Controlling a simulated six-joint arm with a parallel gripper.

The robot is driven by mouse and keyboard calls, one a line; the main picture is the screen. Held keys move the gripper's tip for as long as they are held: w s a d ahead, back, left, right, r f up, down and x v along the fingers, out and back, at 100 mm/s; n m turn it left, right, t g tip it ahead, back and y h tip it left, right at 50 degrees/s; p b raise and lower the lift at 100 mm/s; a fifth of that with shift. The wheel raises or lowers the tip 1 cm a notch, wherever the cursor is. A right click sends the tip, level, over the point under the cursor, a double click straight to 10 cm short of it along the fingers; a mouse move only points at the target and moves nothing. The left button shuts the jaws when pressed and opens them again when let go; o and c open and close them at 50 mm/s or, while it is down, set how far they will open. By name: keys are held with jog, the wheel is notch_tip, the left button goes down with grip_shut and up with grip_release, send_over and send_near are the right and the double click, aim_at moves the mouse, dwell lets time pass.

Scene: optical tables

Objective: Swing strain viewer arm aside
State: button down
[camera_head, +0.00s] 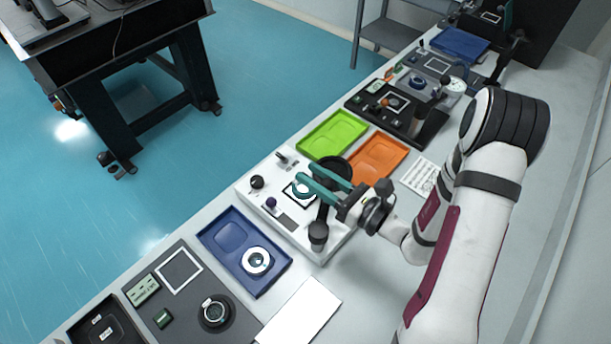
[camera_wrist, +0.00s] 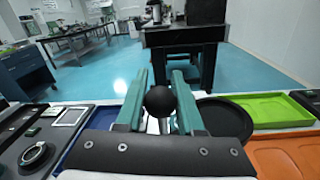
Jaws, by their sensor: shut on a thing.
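The strain viewer (camera_head: 319,233) stands on a white base plate (camera_head: 322,252), with a dark post at the front edge and a dark arm reaching back. A black round disc (camera_head: 336,166) lies at the arm's far side; it also shows in the wrist view (camera_wrist: 225,117), right of my fingers. My gripper (camera_head: 312,180) is over the plate, its teal fingers pointing left. In the wrist view my gripper (camera_wrist: 160,98) is shut with a black ball knob (camera_wrist: 160,101) between the fingers. The knob's join to the arm is hidden.
A blue tray (camera_head: 225,238) with a white ring stands left of the plate. A green tray (camera_head: 332,134) and an orange tray (camera_head: 379,158) stand behind and right. Small knobs (camera_head: 257,182) stand at the plate's left. The bench front right of the plate is clear.

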jog(key=shift+s+d+m+t+h, duration=0.1)
jog(key=shift+d+m+t+h, duration=0.4)
jog(key=shift+m+t+h, duration=0.3)
jog(key=shift+d+m+t+h, duration=0.45)
jog(key=shift+m+t+h, duration=0.2)
jog(key=shift+h, duration=0.25)
jog(key=c, duration=0.5)
grip_release()
jog(key=shift+d, duration=0.1)
jog(key=shift+c, duration=0.2)
